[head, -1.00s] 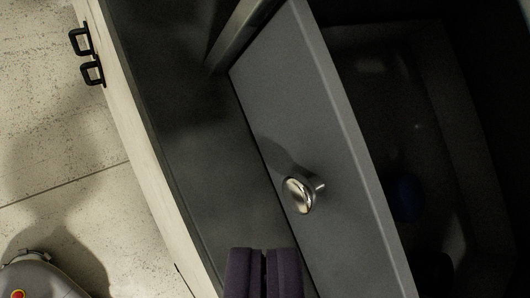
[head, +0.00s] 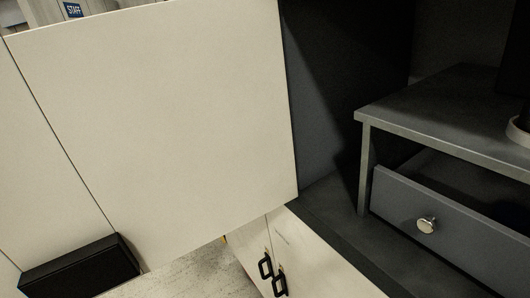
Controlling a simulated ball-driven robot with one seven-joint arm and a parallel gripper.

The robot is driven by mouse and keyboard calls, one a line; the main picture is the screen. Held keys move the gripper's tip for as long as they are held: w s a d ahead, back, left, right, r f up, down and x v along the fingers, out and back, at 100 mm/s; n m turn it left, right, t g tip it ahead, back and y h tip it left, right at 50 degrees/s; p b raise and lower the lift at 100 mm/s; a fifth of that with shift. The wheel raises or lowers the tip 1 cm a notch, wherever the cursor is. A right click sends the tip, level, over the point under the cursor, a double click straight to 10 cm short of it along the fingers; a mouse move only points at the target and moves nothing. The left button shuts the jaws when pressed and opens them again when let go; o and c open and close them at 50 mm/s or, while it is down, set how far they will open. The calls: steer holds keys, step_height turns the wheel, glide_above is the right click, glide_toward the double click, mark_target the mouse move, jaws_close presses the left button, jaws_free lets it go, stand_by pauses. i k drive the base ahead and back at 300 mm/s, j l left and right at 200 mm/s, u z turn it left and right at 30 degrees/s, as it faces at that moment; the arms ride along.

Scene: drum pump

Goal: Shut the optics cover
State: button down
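No part in view is labelled as the optics cover. A large cream panel (head: 155,115) fills the left and middle of the view and looks like a swung-open door; its right edge stands beside the dark grey recess (head: 330,100). In the recess, a grey drawer front (head: 470,240) with a round metal knob (head: 427,225) sits under a grey shelf (head: 440,105). A dark gap shows above the drawer front; I cannot tell how far it is pulled out. My gripper is out of view.
Cream cupboard doors (head: 310,260) with black handles (head: 266,266) lie below the recess. A black box-like thing (head: 82,268) is at lower left. A blue sign reading STAFF (head: 74,10) is at top left. A white round rim (head: 519,130) shows at the right edge. Some floor (head: 185,278) is visible.

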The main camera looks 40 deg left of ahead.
mark_target(134, 140)
steer(key=z, duration=1.5)
steer(key=k+j+z, duration=0.55)
steer(key=k+z, duration=0.2)
steer(key=k, duration=0.25)
steer(key=k+j+z, duration=0.1)
steer(key=k+z, duration=0.3)
steer(key=k+j+u, duration=0.1)
steer(key=k+u, duration=0.3)
steer(key=k+j+u, duration=0.4)
steer(key=k, duration=0.25)
steer(key=k+j+u, duration=0.4)
steer(key=l+u, duration=0.1)
steer(key=u, duration=0.15)
steer(key=k, duration=0.05)
